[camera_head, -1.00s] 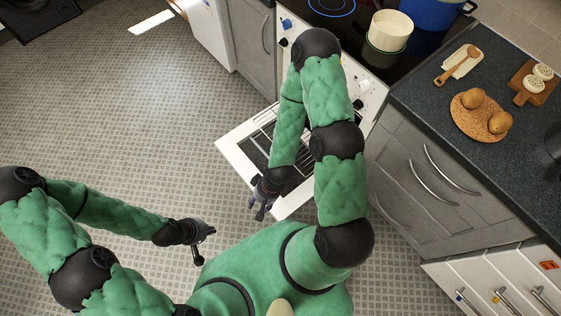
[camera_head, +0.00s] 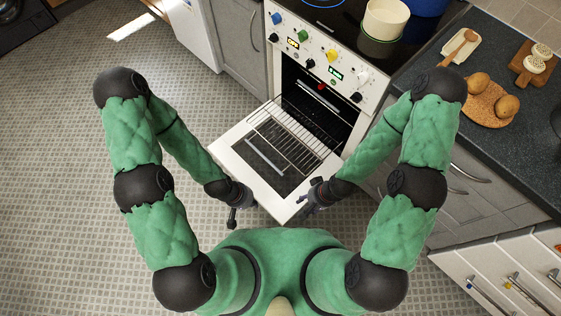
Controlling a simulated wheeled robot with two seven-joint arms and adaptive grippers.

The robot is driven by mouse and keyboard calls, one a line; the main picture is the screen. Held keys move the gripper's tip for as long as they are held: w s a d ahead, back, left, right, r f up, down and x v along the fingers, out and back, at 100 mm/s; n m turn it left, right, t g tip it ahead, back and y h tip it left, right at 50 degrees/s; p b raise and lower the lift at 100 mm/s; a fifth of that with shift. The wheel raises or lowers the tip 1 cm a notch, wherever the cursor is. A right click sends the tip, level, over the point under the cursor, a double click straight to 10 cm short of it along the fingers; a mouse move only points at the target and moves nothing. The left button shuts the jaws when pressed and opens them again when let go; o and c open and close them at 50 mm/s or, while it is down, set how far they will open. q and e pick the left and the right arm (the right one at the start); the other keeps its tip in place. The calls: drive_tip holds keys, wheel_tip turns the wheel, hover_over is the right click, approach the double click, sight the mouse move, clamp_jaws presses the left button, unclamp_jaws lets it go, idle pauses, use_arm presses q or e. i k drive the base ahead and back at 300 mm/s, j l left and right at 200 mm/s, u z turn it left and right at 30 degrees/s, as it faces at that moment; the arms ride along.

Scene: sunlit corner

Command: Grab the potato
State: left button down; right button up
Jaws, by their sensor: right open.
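Two brown potatoes lie on a round cork-like mat (camera_head: 476,112) on the dark counter at the right. One potato (camera_head: 478,82) is at the upper left of the mat, the other potato (camera_head: 506,105) at its right. My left gripper (camera_head: 240,214) is beside the left edge of the open oven door, far from the potatoes; its jaw gap does not show clearly. My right gripper (camera_head: 306,194) is open and empty near the right edge of the oven door, left of the counter and well away from the potatoes.
The oven door (camera_head: 225,150) is folded down, with a wire rack (camera_head: 290,140) pulled out above it. A cream pot (camera_head: 385,20) stands on the stove. A wooden spoon (camera_head: 458,48) on its rest and a board with shakers (camera_head: 523,75) are near the potatoes. Drawers are below the counter.

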sight(478, 82)
drive_tip(key=k+z, duration=0.1)
drive_tip(key=z, duration=0.95)
drive_tip(key=i+z, duration=0.1)
drive_tip(key=z, duration=0.35)
drive_tip(key=l+u, duration=0.3)
drive_tip(key=l, duration=0.35)
drive_tip(key=l+u, duration=0.25)
drive_tip(key=l, duration=0.35)
